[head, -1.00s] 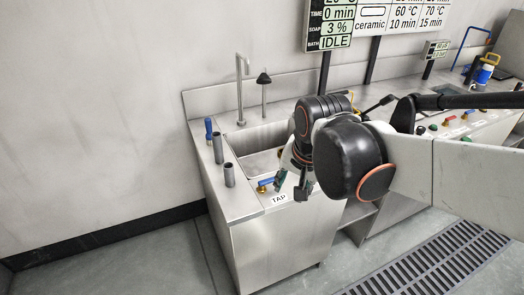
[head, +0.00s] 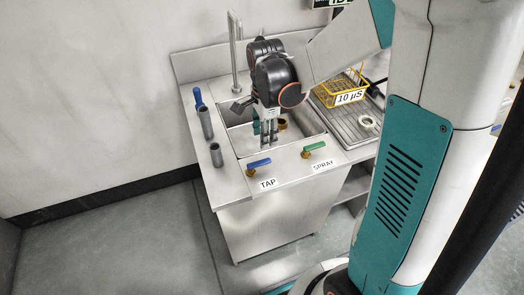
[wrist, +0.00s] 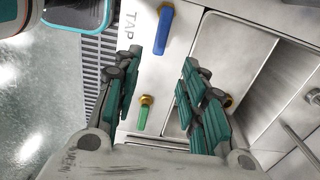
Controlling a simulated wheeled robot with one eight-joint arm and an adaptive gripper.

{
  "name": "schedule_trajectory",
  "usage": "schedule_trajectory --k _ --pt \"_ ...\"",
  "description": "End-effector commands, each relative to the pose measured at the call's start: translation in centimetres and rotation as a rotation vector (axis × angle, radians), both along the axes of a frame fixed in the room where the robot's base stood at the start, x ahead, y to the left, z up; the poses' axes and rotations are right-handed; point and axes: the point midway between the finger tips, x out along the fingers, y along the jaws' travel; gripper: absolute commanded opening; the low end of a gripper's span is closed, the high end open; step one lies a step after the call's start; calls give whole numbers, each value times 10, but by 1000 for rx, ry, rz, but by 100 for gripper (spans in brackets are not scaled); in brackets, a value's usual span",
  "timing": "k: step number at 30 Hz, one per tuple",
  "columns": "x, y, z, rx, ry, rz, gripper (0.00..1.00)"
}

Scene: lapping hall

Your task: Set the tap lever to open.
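The tap lever (head: 259,163) is a blue bar on a brass fitting at the sink unit's front ledge, behind the TAP label (head: 268,183). It lies roughly along the ledge in the head view. The blue tap lever (wrist: 163,31) also shows beyond the fingertips in the wrist view. My gripper (head: 265,138) points down over the sink, behind the tap lever in the head view. In the wrist view my gripper (wrist: 161,62) has its fingers wide apart with nothing between the tips. It appears clear of the lever.
The green spray lever (head: 314,147) is right of the tap lever. Two grey tubes (head: 206,122) and a blue-handled item (head: 198,97) stand at the left. The tall faucet (head: 235,50) rises behind. A yellow basket (head: 345,90) sits at the right.

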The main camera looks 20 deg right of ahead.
Motion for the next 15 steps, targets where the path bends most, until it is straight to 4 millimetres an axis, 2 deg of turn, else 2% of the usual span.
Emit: schedule_trajectory --k 1,6,15 --pt "0 0 -13 0 0 0 38" --pt "0 0 -47 0 -1 2 38" --pt "0 0 -99 1 -2 3 38"
